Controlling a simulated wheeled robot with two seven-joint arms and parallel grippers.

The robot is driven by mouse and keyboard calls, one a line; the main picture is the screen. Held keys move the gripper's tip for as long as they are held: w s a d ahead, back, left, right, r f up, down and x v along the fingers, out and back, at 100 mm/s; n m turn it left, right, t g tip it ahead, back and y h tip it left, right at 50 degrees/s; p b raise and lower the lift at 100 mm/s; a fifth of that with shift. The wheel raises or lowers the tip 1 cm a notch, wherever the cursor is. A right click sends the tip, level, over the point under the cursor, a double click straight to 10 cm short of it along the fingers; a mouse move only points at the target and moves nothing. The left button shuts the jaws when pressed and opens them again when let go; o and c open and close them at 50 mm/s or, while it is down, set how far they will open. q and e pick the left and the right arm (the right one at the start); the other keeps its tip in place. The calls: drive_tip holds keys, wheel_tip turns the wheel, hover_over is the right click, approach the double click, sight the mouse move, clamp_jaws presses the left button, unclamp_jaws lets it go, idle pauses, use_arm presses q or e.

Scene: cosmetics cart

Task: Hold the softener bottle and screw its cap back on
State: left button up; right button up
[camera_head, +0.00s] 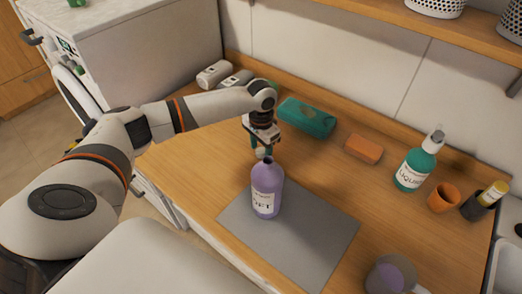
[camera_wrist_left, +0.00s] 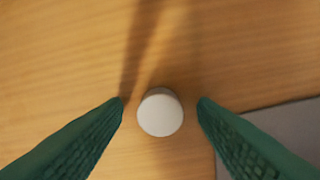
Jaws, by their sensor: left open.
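The purple softener bottle (camera_head: 267,192) stands upright on the grey mat (camera_head: 312,243) in the head view, its neck open with no cap on it. A round white cap (camera_wrist_left: 160,112) lies on the wooden tabletop in the left wrist view, just off the mat. My left gripper (camera_head: 260,148) is over the table behind the bottle, pointing down. In the left wrist view its green fingers (camera_wrist_left: 160,107) are open on either side of the cap, with gaps on both sides. My right gripper is not in view.
A teal pump bottle (camera_head: 414,165), an orange cup (camera_head: 443,197) and a dark yellow-topped bottle (camera_head: 484,200) stand right. A mug (camera_head: 390,274) is front right. The mat around the bottle is clear.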

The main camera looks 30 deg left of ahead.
sight(261, 150)
use_arm(q)
drive_tip(key=shift+c, duration=0.5)
drive_tip(key=c, duration=0.9)
drive_tip(key=shift+r, duration=0.1)
wheel_tip(261, 150, up, 10)
drive_tip(key=b, duration=0.1)
